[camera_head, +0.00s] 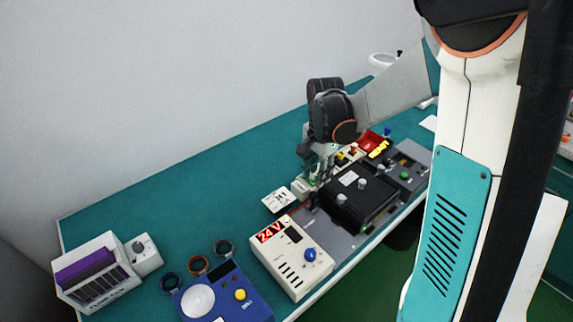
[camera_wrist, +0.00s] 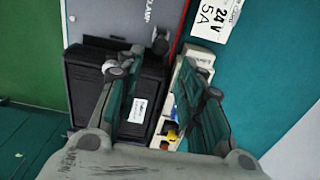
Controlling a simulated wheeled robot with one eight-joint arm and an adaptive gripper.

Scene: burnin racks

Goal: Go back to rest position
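My gripper (camera_head: 314,172) hangs over the back edge of the equipment row on the teal table, pointing down. In the wrist view its two fingers are apart, with a clear gap between the tips (camera_wrist: 160,68). Nothing shows held between them. A black box (camera_head: 362,199) with knobs sits just to the right of the gripper. In the wrist view this box (camera_wrist: 86,82), with a white label, lies under and beside the left finger. A beige block (camera_wrist: 202,57) is partly hidden behind the right finger. I cannot tell whether the fingers touch either thing.
A beige "24 V" unit (camera_head: 290,262), blue device (camera_head: 222,299) and white rack with purple cards (camera_head: 92,270) stand at the front left. A white card (camera_head: 282,199) lies near the gripper. A red bin (camera_head: 371,139) is behind. The table's back left is clear.

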